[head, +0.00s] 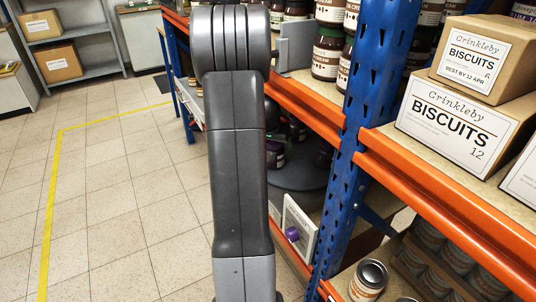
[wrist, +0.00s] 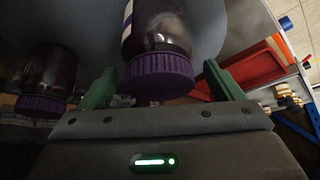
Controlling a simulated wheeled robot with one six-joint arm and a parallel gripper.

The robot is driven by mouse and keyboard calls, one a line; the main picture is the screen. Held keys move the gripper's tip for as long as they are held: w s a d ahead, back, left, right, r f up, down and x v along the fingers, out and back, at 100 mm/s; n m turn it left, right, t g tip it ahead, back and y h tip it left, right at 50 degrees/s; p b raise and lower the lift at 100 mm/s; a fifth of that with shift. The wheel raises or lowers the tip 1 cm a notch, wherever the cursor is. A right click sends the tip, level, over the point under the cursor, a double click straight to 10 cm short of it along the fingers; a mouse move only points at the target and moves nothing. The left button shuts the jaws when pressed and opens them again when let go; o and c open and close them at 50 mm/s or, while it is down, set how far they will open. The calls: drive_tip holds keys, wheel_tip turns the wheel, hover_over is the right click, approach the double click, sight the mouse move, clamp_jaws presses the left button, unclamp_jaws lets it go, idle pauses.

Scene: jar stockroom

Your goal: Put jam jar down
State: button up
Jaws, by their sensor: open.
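In the wrist view a dark jam jar (wrist: 157,35) with a ribbed purple lid (wrist: 160,76) shows between the green fingers of my gripper (wrist: 158,72). The fingers are open, with a visible gap on each side of the lid. The jar's base end is toward a grey round surface (wrist: 215,25) and is cut off by the top edge. Whether it bears on that surface I cannot tell. In the head view my arm hides the gripper and most of this spot; part of a dark grey round surface (head: 300,178) shows there.
Another dark jar (wrist: 50,70) with a purple lid is at the left in the wrist view. A blue rack post (head: 350,140) and orange shelf beams (head: 440,205) stand close at the right. Biscuit boxes (head: 455,125) and cans (head: 368,280) fill nearby shelves. The tiled floor (head: 110,200) at left is clear.

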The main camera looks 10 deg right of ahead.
drive_tip(key=s+a+b, duration=0.2)
drive_tip(key=s+a, duration=0.3)
drive_tip(key=s, duration=0.6)
drive_tip(key=shift+r, duration=0.1)
drive_tip(key=w+d, duration=0.1)
drive_tip(key=w, duration=0.2)
drive_tip(key=w+d+p, duration=0.1)
drive_tip(key=w+d, duration=0.1)
drive_tip(key=w, duration=0.2)
drive_tip(key=w+d, duration=0.1)
drive_tip(key=w, duration=0.2)
drive_tip(key=shift+w+d+p, duration=0.2)
drive_tip(key=shift+d+p, duration=0.15)
drive_tip(key=shift+d, duration=0.05)
drive_tip(key=shift+b+x, duration=0.4)
drive_tip(key=shift+x, duration=0.6)
drive_tip(key=shift+r+p, duration=0.45)
drive_tip(key=shift+r, duration=0.35)
drive_tip(key=shift+w, duration=0.1)
drive_tip(key=shift+f, duration=0.1)
